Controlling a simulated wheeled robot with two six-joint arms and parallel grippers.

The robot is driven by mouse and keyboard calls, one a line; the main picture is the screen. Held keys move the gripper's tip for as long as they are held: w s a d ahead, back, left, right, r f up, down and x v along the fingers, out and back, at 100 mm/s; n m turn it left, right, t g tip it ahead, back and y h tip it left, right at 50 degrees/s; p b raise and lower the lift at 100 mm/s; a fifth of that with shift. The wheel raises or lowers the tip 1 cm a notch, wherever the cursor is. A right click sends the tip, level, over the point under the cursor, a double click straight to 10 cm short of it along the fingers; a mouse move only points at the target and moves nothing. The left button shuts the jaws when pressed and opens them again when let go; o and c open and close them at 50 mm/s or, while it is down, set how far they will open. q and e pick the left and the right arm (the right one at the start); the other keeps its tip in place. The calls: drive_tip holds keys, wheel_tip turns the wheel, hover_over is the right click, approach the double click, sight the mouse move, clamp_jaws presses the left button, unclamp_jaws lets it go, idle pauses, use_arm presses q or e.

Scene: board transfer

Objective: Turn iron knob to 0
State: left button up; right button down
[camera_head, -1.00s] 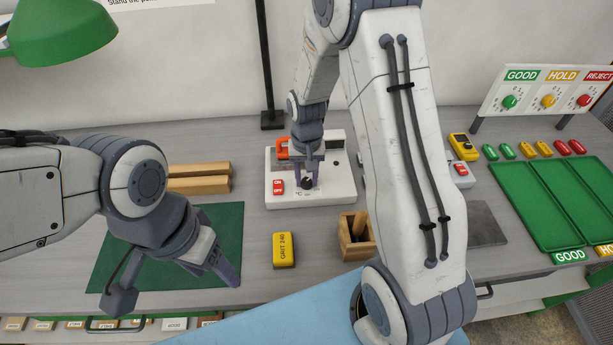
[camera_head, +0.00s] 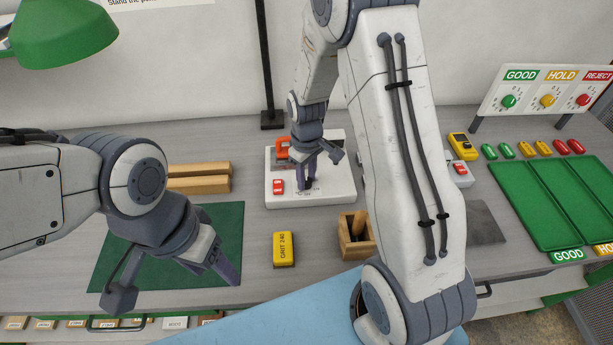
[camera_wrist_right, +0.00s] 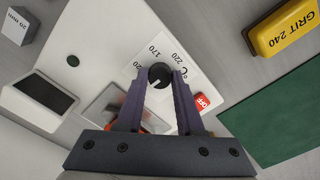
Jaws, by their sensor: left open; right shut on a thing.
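The iron station is a white box (camera_head: 340,193) at the back middle of the bench, with a red ON/OFF switch (camera_head: 278,186). Its black knob (camera_wrist_right: 160,75) sits on a dial with printed numbers; 170 and 220 are readable, and a third number is partly hidden. The knob's pale mark points toward the lower left in the wrist view; I cannot see a 0. My right gripper (camera_head: 306,184) reaches down and is shut on the knob, one finger on each side. My left gripper (camera_head: 224,268) is open and empty over the green mat's right edge.
A yellow GRIT 240 block (camera_head: 284,250) and a wooden holder (camera_head: 350,248) stand in front of the station. Wooden bars (camera_head: 200,184) lie left of it. A black post (camera_head: 264,65) rises behind. Green trays (camera_head: 548,205) are at the right.

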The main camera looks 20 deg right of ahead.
drive_tip(key=shift+w+r+n, duration=0.1)
drive_tip(key=shift+w+n, duration=0.05)
drive_tip(key=shift+n, duration=0.25)
drive_tip(key=c, duration=0.5)
unclamp_jaws()
drive_tip(key=shift+a, duration=0.1)
drive_tip(key=shift+c, duration=0.2)
wheel_tip(320, 180, up, 10)
drive_tip(key=b, duration=0.1)
drive_tip(key=shift+r, duration=0.2)
